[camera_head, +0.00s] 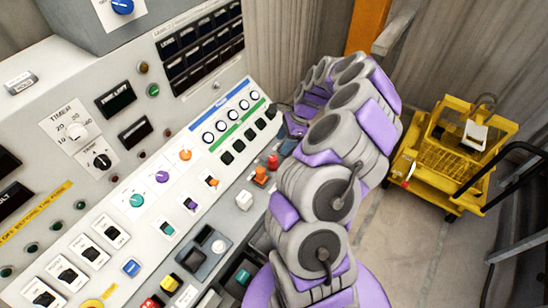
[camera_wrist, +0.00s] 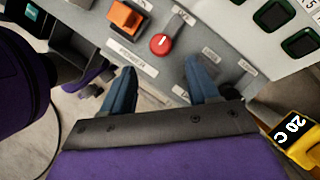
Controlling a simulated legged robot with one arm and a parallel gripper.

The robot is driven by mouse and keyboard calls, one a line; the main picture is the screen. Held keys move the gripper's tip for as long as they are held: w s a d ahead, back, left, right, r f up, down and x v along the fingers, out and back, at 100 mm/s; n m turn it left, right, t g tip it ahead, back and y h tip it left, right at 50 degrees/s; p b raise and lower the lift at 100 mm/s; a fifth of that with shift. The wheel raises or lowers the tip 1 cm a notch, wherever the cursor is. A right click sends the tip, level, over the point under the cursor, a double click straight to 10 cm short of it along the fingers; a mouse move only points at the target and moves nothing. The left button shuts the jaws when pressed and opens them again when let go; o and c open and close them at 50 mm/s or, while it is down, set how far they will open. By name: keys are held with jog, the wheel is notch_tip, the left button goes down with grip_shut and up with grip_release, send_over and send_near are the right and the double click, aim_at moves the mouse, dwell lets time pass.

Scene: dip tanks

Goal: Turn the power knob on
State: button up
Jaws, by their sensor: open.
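A round red knob (camera_wrist: 160,44) with a white pointer line sits on the grey control panel. In the head view my gripper (camera_head: 290,135) is at the panel's right edge, partly hidden by my arm.
An orange rocker switch (camera_wrist: 126,17) sits close beside the red knob. Dark green-framed buttons (camera_wrist: 271,14) are to the right. The panel (camera_head: 60,160) carries several other knobs and switches. A yellow cart (camera_head: 460,150) stands on the floor at the right.

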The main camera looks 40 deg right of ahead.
aim_at(274, 158)
jog(key=b+x, duration=0.2)
jog(key=x, duration=0.6)
jog(key=shift+f, duration=0.4)
jog(key=c, duration=1)
